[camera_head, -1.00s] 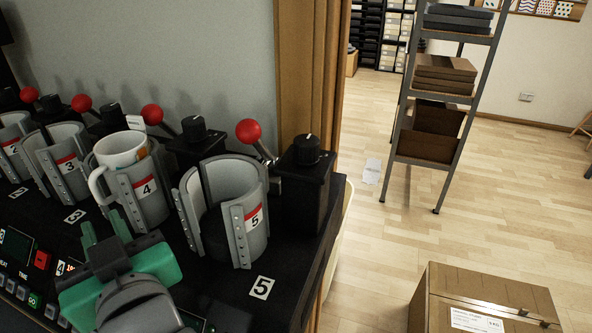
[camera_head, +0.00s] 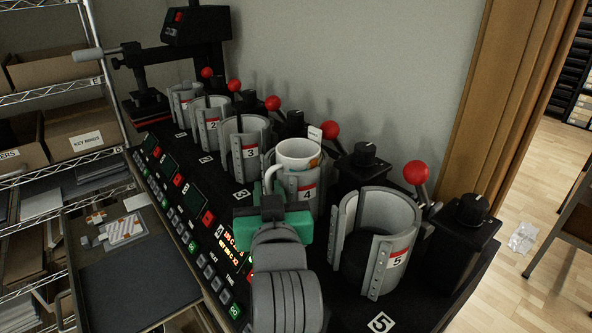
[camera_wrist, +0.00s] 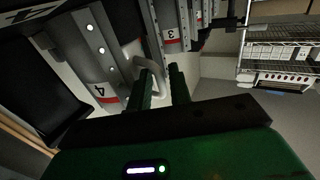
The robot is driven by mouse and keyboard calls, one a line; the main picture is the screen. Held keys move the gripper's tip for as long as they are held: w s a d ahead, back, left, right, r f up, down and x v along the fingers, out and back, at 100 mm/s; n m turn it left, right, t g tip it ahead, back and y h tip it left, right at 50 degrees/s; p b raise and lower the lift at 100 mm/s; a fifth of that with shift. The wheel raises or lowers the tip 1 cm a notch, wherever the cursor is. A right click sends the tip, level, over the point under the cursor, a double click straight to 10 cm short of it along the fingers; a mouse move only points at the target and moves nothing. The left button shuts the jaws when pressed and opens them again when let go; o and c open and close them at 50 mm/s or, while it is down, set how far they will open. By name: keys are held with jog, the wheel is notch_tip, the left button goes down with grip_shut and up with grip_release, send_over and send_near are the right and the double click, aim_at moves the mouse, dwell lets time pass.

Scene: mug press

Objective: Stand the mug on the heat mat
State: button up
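The white mug (camera_head: 297,154) with coloured print stands in the press cuff labelled 4 (camera_head: 306,196). Its handle (camera_head: 272,178) sticks out on the left side. My gripper (camera_head: 270,207), with green jaws, is at that handle, and its fingertips are mostly hidden in the head view. In the wrist view my gripper's two fingers (camera_wrist: 162,88) stand apart with the white handle (camera_wrist: 152,72) at the gap between them. I cannot tell whether they press on it. No heat mat can be identified for certain; a dark flat panel (camera_head: 135,285) lies on a trolley at the lower left.
Empty press cuff 5 (camera_head: 385,225) is close on the right, and cuff 3 (camera_head: 243,150) is on the left. Red-knobbed levers (camera_head: 331,130) stand behind. A control panel (camera_head: 200,225) runs along the front edge. A wire shelf (camera_head: 60,100) stands at the left.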

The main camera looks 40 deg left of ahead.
grip_shut()
notch_tip(320, 180, up, 18)
jog(key=b, duration=0.1)
jog(key=shift+b, duration=0.4)
